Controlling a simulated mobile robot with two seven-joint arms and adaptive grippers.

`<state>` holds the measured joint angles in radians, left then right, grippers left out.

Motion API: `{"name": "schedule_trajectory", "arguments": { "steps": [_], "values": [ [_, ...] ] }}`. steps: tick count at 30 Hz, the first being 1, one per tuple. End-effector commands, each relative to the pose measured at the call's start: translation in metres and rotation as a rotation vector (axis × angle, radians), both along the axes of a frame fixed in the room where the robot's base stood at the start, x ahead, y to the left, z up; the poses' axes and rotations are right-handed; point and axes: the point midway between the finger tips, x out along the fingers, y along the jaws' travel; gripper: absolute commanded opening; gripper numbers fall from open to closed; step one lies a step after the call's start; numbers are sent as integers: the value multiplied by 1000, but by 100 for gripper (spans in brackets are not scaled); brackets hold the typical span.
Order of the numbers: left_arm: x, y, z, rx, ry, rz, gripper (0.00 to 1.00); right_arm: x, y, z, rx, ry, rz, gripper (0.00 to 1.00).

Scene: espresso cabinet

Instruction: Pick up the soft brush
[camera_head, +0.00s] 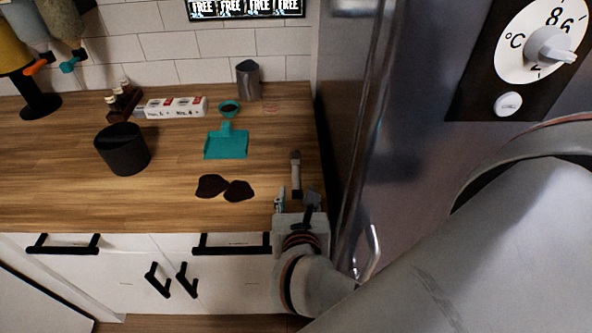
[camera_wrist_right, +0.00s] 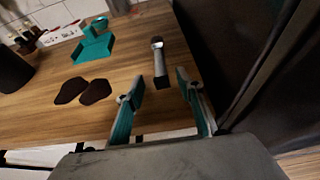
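The soft brush (camera_head: 296,176) lies on the wooden counter near its right edge, pointing away from me. In the right wrist view the brush (camera_wrist_right: 159,62) lies just ahead of the fingers, about midway between them. My right gripper (camera_head: 298,197) is at the counter's front edge, at the near end of the brush. In the wrist view my right gripper (camera_wrist_right: 157,90) is open, with its two teal-padded fingers apart and nothing held between them. My left gripper is not in view.
Dark coffee grounds (camera_head: 224,188) lie left of the brush. A teal dustpan (camera_head: 226,146), a black bin (camera_head: 122,150), a metal pitcher (camera_head: 248,80) and a small teal bowl (camera_head: 229,108) stand on the counter (camera_head: 60,190). A tall metal machine (camera_head: 400,110) rises close on the right.

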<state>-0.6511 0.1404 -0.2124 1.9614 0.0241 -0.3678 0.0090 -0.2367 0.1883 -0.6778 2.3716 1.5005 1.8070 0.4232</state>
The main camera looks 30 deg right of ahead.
Motion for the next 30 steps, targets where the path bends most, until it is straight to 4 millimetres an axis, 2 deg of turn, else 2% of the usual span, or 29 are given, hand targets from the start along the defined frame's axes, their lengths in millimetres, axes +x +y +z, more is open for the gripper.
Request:
{"name": "schedule_trajectory", "arguments": {
  "steps": [6, 15, 19, 20, 30],
  "values": [
    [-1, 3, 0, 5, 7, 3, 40, 22, -14, -10, -4, -1, 0, 37],
    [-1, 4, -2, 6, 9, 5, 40, 25, -16, -13, -3, -1, 0, 37],
    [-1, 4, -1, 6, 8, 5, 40, 25, -16, -13, -3, -1, 0, 3],
    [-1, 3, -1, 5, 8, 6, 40, 25, -16, -13, -3, -1, 0, 0],
    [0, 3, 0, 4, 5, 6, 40, 25, -16, -10, -1, -2, -1, 0]
  ]
}}
